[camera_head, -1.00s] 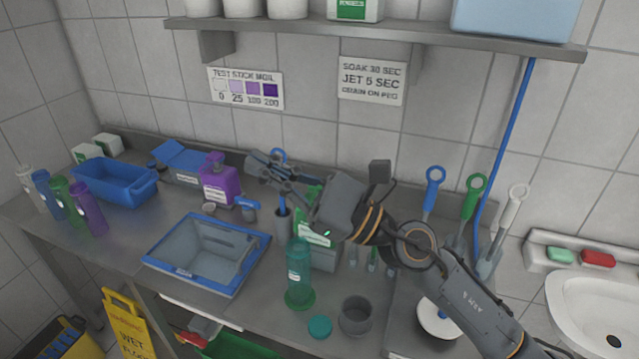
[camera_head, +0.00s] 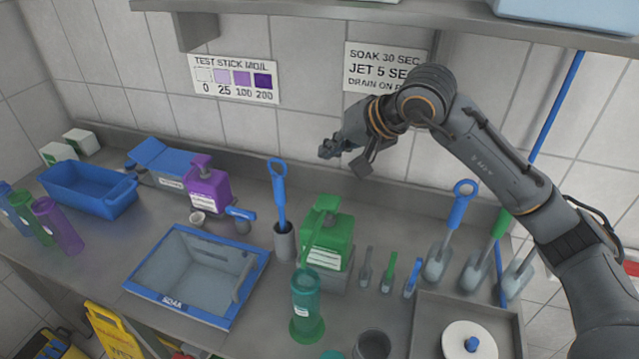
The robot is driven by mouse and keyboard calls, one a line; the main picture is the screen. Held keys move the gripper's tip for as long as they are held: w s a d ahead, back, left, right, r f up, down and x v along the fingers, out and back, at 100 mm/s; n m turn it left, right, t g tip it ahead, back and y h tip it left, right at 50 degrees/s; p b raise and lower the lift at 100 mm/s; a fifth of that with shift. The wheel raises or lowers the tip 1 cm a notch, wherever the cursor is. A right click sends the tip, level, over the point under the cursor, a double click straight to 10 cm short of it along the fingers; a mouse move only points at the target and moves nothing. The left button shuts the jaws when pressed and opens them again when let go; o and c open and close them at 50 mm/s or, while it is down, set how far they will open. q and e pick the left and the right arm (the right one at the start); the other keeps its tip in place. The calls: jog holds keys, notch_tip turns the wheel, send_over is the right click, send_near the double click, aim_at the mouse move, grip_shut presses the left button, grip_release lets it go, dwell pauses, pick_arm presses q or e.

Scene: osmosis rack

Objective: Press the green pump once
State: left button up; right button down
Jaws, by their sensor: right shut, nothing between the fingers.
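The green pump (camera_head: 323,215) is the spout and head on top of a green bottle (camera_head: 328,243) with a white label. The bottle stands on a grey block on the steel counter. A teal bottle (camera_head: 307,305) stands just in front of it, below the spout. My right gripper (camera_head: 328,150) is shut and empty, raised in front of the wall above and behind the green pump, clear of it. My left gripper is not in view.
A purple pump bottle (camera_head: 207,187), a blue-handled brush in a grey cup (camera_head: 284,243) and a blue-rimmed basin (camera_head: 233,315) are to the left. Several scoops, including a blue-handled one (camera_head: 444,240), stand to the right. A shelf (camera_head: 340,9) runs overhead.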

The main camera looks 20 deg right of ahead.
aim_at(320, 195)
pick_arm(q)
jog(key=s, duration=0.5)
pick_arm(e)
jog(key=f+b, duration=0.1)
jog(key=f, duration=0.1)
jog(key=s+f+b, duration=0.1)
jog(key=f, duration=0.1)
jog(key=shift+s+f, duration=0.1)
jog(key=shift+f, duration=0.15)
notch_tip(320, 195, down, 3)
jog(key=shift+b, duration=1.25)
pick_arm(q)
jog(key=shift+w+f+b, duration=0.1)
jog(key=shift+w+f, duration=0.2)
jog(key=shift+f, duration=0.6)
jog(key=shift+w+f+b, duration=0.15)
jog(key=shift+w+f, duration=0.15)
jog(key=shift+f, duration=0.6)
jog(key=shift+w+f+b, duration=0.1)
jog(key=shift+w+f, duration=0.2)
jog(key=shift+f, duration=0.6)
pick_arm(e)
jog(key=shift+f, duration=0.35)
pick_arm(q)
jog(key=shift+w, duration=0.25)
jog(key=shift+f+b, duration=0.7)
jog(key=shift+b, duration=0.05)
pick_arm(e)
jog(key=shift+f, duration=0.4)
